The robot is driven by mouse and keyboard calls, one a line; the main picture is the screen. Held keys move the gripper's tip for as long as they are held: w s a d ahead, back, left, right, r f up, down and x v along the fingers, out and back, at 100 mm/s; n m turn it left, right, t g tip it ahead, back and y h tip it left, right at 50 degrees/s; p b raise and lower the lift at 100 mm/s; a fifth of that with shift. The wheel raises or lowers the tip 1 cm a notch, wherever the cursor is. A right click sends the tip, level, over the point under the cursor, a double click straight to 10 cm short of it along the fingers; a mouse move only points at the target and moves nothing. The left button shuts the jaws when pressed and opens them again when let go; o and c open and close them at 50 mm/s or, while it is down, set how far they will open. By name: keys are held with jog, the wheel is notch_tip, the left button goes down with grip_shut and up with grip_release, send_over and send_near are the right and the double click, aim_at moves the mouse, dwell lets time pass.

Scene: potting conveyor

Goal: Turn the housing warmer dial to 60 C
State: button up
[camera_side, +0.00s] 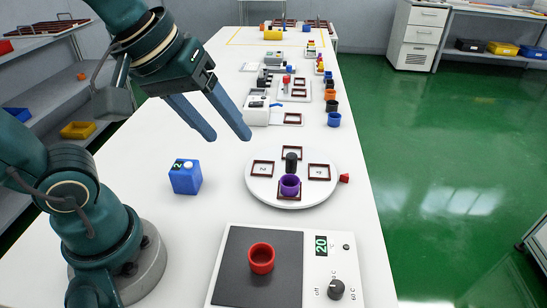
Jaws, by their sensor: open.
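The housing warmer (215,286) is a white box with a dark plate at the front of the table. Its black dial (336,289) sits at the lower right of its panel, beside printed marks that include "off" and "60 C". The dial's exact pointer direction is too small to tell. A green display (321,245) on the panel reads 20. A red cup-like housing (261,258) stands on the dark plate. My gripper (230,138) is open and empty, above the table behind the warmer, well apart from the dial.
A white turntable (258,186) with dark red frames holds a purple cup (290,185) and a black cylinder (291,162). A blue block (185,177) with a green display stands left of it. Devices and several coloured cups line the table further back.

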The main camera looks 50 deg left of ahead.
jog(key=w+d+n+g, duration=0.1)
jog(key=w+d+n, duration=0.2)
jog(key=w+d, duration=0.2)
jog(key=g, duration=0.4)
send_over(337, 286)
notch_tip(337, 286, down, 12)
jog(key=shift+f, duration=2.6)
grip_shut()
